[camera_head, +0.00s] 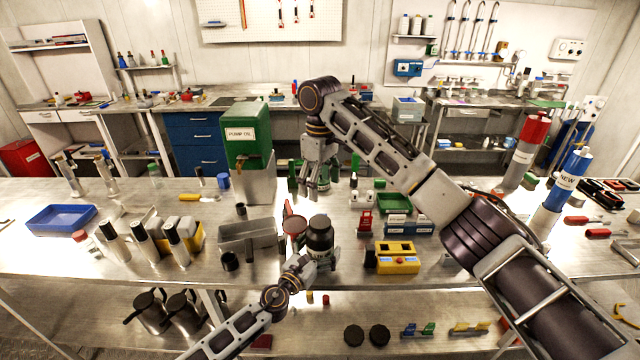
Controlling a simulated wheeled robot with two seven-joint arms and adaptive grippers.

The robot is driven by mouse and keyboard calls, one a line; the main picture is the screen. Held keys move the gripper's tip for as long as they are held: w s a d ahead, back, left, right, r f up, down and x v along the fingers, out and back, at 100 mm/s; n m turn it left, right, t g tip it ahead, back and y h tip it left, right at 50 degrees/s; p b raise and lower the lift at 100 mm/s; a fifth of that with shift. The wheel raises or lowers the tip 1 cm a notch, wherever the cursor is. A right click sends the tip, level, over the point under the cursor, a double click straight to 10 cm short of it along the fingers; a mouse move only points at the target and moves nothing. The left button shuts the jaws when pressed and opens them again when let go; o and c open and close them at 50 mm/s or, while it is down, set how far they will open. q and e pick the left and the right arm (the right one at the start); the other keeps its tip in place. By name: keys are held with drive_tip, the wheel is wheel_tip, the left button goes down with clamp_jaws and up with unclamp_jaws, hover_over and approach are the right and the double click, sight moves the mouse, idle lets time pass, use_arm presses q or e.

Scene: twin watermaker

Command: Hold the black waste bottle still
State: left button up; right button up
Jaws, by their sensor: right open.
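The black waste bottle (320,234) stands upright on the metal bench near its front edge, with its dark cap on top. My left gripper (318,259) comes in from the front left and has its fingers around the lower part of the bottle, shut on it. The fingers partly hide the bottle's base and its pale label. My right gripper (314,192) is open and empty. It points down over the bench behind the bottle, apart from it.
A grey metal box (248,237) stands farther left, and a yellow device (397,258) to the right. The green pump oil container (246,135) stands behind left. My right arm crosses over the bench's right side.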

idle(0.4)
use_arm(q)
drive_tip(key=v, duration=1.2)
idle(0.3)
drive_tip(key=shift+f, duration=0.1)
idle(0.4)
